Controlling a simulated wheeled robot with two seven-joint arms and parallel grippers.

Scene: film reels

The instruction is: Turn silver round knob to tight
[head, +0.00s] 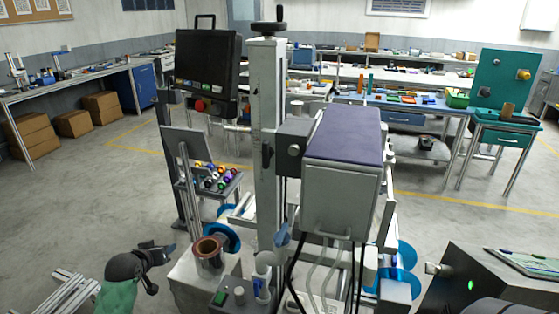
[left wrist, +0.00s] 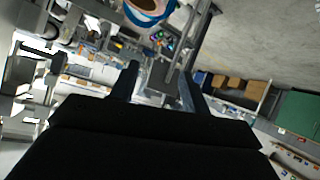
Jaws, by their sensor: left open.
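No part is clearly recognisable as the silver round knob. A small round knob-like part (head: 293,149) sits on the grey block left of the purple-topped machine box (head: 340,180) in the head view. A short silver cylinder (head: 432,268) sticks out of the dark box at the lower right. I cannot tell whether either is the knob. My left gripper (head: 160,268) is open and empty at the lower left, apart from the machine. In the left wrist view its two fingers (left wrist: 157,88) are spread with nothing between them. My right gripper is not in view.
A copper-coloured roll (head: 208,252) stands on a white block right of my left gripper. Blue reels (head: 215,228) and a tray of coloured balls (head: 218,178) are behind it. A grey column (head: 265,130) and hanging cables stand mid-view. Open floor lies left.

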